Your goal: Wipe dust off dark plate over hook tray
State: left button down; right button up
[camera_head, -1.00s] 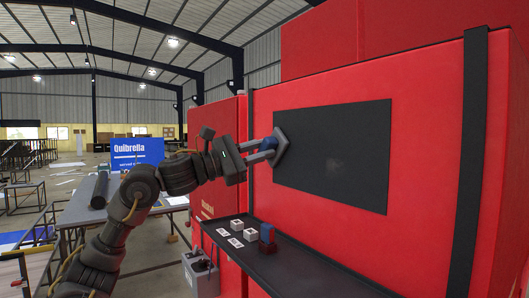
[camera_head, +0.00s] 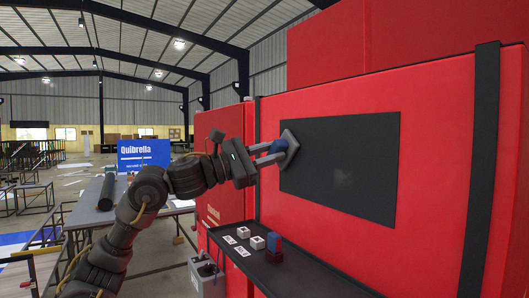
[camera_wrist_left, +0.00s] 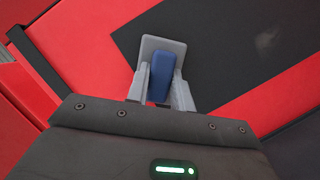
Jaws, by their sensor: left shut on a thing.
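The dark plate (camera_head: 345,165) is a flat dark rectangle on the red wall. In the left wrist view the plate (camera_wrist_left: 225,40) carries a small pale smudge (camera_wrist_left: 264,40) to the right of the pad. My left gripper (camera_head: 274,153) is shut on the blue handle (camera_wrist_left: 162,76) of a wiper with a grey pad (camera_wrist_left: 165,44). The pad lies over the plate's upper left edge; I cannot tell whether it touches. The hook tray (camera_head: 300,276) is a dark shelf below the plate. My right gripper is not in view.
On the tray stand white blocks (camera_head: 257,243), flat white cards (camera_head: 243,251) and a blue and dark red block (camera_head: 274,246). A grey box (camera_head: 206,277) hangs left of the tray. A table with a dark roll (camera_head: 107,192) stands further left.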

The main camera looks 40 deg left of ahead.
pick_arm(q)
jog(key=shift+s+d, duration=0.2)
jog(key=shift+d, duration=0.6)
jog(key=shift+s+d+p, duration=0.2)
jog(key=shift+s+d, duration=0.1)
jog(key=shift+d, duration=0.55)
jog(key=shift+s+d+p, duration=0.2)
jog(key=shift+s+d, duration=0.05)
jog(key=shift+d, duration=0.6)
jog(key=shift+s+d+r+p, duration=0.1)
jog(key=shift+s+d+p, duration=0.1)
jog(key=shift+d, duration=0.3)
jog(key=shift+s+d+p, duration=0.1)
jog(key=shift+d+p, duration=0.1)
jog(key=shift+d, duration=0.25)
jog(key=shift+s+d, duration=0.15)
jog(key=shift+d, duration=0.55)
